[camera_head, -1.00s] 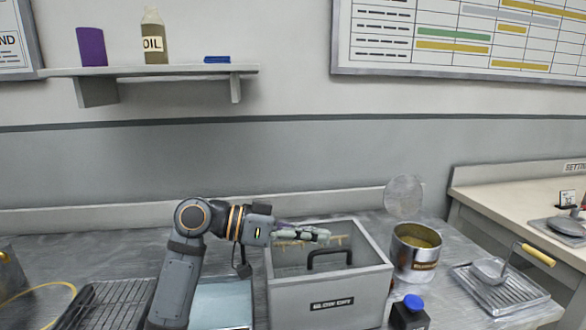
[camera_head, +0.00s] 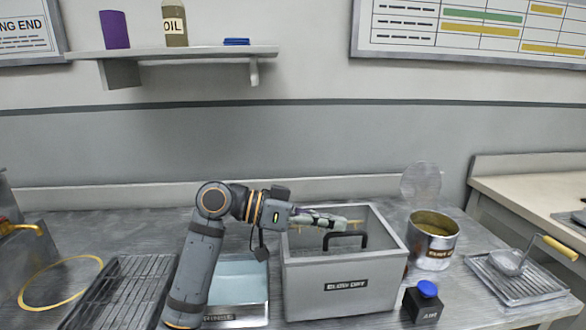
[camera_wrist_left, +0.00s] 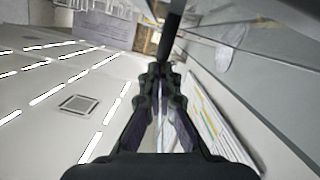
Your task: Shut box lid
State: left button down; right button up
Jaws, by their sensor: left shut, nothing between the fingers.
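No separate raised lid of the box can be made out. My left gripper (camera_head: 343,223) reaches in from the left, shut and empty, its fingertips over the opening just above and behind the handle. In the left wrist view, the shut fingers (camera_wrist_left: 160,75) point toward a dark bar (camera_wrist_left: 172,35). My right gripper is out of view.
A wire rack (camera_head: 120,290) and a shallow light-blue tray (camera_head: 238,275) lie left.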

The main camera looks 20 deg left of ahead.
pick_arm(q)
jog(key=s+a+r+p, duration=0.1)
jog(key=s+a+r, duration=0.1)
jog(key=a+r, duration=0.4)
jog(key=shift+s+a, duration=0.4)
jog(key=shift+a, duration=1.3)
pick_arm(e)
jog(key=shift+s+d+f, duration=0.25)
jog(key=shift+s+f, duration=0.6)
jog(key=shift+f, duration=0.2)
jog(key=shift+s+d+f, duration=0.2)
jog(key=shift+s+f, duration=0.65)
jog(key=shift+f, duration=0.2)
